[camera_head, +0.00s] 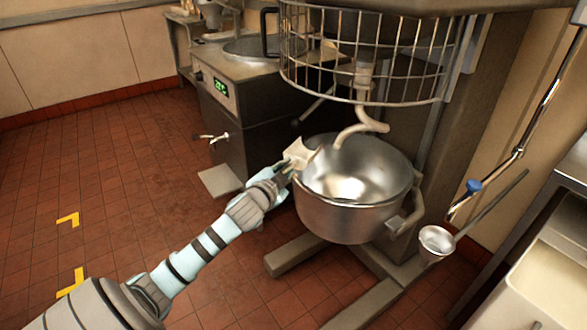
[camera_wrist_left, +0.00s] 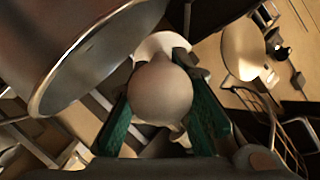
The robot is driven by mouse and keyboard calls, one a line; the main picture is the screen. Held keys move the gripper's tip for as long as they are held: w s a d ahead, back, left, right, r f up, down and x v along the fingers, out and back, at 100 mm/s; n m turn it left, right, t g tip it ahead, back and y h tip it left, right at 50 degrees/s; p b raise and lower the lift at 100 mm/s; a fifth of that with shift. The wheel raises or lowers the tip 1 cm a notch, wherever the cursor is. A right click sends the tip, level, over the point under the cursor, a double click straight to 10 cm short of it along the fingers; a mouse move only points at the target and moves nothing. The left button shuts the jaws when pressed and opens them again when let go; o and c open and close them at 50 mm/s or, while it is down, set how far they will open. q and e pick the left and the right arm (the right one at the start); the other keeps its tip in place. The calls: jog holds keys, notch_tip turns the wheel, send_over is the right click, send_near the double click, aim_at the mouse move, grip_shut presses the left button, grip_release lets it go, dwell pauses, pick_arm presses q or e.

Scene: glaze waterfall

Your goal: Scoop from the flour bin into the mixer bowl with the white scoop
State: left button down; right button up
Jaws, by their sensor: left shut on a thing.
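My left gripper (camera_head: 281,174) is shut on the white scoop (camera_head: 299,153), at the left rim of the steel mixer bowl (camera_head: 345,222). The scoop's pale head is at the bowl's near-left rim, below the dough hook; I cannot tell whether it holds flour. In the left wrist view the scoop's rounded pale part (camera_wrist_left: 160,95) sits between the green fingers (camera_wrist_left: 161,118), and the bowl (camera_wrist_left: 85,60) is at upper left. The bowl's visible inside looks bare and shiny. I cannot make out the flour bin for certain. My right gripper is not in view.
The wire guard (camera_head: 365,65) and the dough hook (camera_head: 362,128) hang above the bowl. A steel cooker (camera_head: 245,105) with a green display stands behind. A ladle (camera_head: 437,240) is at right, beside a pale basin or bin (camera_head: 548,285). The red tiled floor at left is clear.

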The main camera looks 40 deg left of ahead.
pick_arm(q)
jog(key=s+a+r+p, duration=0.1)
jog(key=s+a+p, duration=0.2)
jog(key=s+p, duration=0.4)
jog(key=s, duration=0.3)
jog(key=shift+s+r, duration=0.3)
jog(key=shift+a, duration=0.1)
